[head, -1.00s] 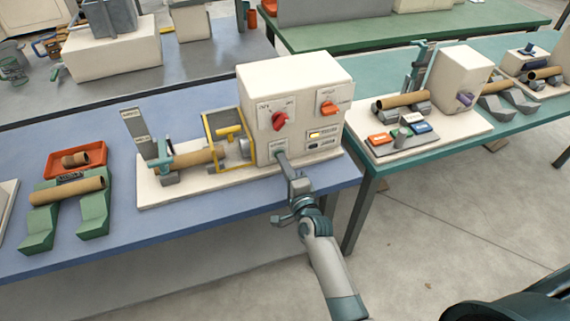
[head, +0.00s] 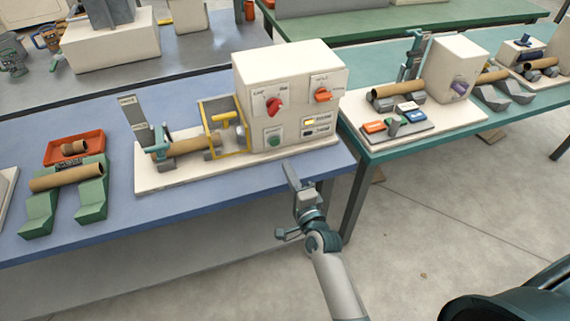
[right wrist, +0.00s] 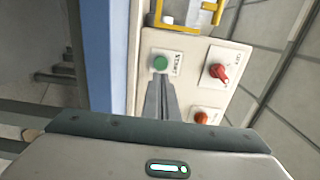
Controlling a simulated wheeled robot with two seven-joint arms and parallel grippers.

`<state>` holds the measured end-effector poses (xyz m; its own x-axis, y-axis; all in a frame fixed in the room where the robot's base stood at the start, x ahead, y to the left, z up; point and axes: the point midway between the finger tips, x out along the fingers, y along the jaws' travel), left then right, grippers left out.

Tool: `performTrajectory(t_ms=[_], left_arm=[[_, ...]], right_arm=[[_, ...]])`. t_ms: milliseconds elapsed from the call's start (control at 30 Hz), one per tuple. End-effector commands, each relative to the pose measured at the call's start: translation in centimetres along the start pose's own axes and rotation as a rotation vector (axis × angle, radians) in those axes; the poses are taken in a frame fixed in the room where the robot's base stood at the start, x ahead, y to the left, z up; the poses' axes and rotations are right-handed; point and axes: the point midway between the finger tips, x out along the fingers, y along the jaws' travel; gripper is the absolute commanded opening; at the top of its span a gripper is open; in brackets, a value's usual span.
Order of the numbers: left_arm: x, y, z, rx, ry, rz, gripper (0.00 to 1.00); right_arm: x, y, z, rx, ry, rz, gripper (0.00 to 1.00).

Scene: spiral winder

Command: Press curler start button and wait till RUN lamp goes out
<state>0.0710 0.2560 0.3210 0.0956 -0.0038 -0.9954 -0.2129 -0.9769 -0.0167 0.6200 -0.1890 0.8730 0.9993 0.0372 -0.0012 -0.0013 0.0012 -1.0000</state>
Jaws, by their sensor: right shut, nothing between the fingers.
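The curler is a cream box (head: 262,75) on a base plate, with a red knob (head: 274,105) and an orange knob (head: 323,95) on its face. The green start button (head: 274,139) sits low on the left of that face and also shows in the right wrist view (right wrist: 160,62). Of two small lamps, the upper lamp (head: 309,122) glows yellow and the lower lamp (head: 309,133) looks dark; their labels are too small to read. My right gripper (head: 288,166) is shut and empty, in front of the face, apart from the button. My left gripper is not in view.
A yellow guard frame (head: 222,125) and a cardboard tube (head: 195,145) are left of the box. Green cradles (head: 92,200) hold another tube, with a red tray (head: 75,147) behind. A second machine (head: 455,75) stands on the teal table at right.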

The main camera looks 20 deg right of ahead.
Motion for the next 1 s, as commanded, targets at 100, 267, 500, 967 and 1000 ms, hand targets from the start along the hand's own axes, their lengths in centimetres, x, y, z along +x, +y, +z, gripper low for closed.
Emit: performTrajectory(t_ms=[100, 267, 500, 967, 1000], left_arm=[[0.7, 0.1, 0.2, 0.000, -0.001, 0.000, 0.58], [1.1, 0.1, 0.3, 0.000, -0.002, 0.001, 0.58], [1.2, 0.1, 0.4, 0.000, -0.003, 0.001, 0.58], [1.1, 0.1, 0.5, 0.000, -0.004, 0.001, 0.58], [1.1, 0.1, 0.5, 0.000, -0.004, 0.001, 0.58]], right_arm=[[-2.0, 0.3, 0.0, 0.000, 0.001, 0.001, 0.00], [-3.8, 0.2, 0.0, -0.001, 0.000, 0.001, 0.00], [-4.8, 0.0, 0.0, -0.001, 0.000, 0.000, 0.00], [-4.8, 0.0, 0.0, -0.001, 0.000, 0.000, 0.00], [-4.8, 0.0, 0.0, -0.001, 0.000, 0.000, 0.00]])
